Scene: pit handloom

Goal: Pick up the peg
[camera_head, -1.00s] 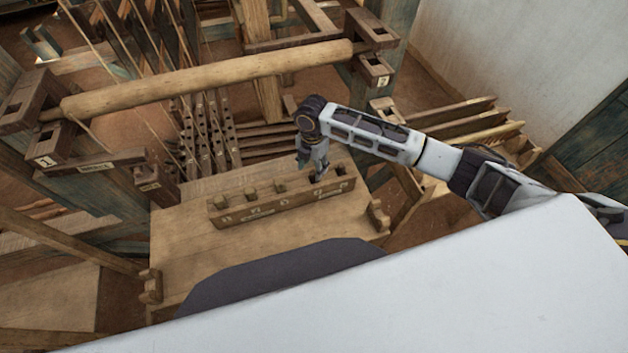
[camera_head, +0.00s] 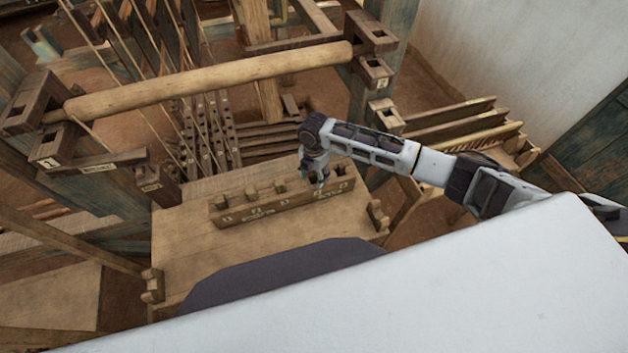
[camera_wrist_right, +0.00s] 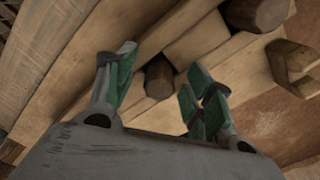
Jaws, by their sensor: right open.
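A wooden rack (camera_head: 284,209) lies across the bench, with several short pegs standing along its top. My right gripper (camera_head: 319,186) is at the right part of the rack, pointing down. In the right wrist view my open gripper (camera_wrist_right: 160,88) has green-padded fingers apart, with a dark round-ended peg (camera_wrist_right: 158,77) showing between them. I see no finger clearly touching it. My left gripper is not in view.
The pale wooden bench (camera_head: 190,245) is clear in front of the rack. A wooden bracket (camera_head: 377,215) stands at its right end. The thick loom beam (camera_head: 210,82) crosses behind, with upright posts and cords near it.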

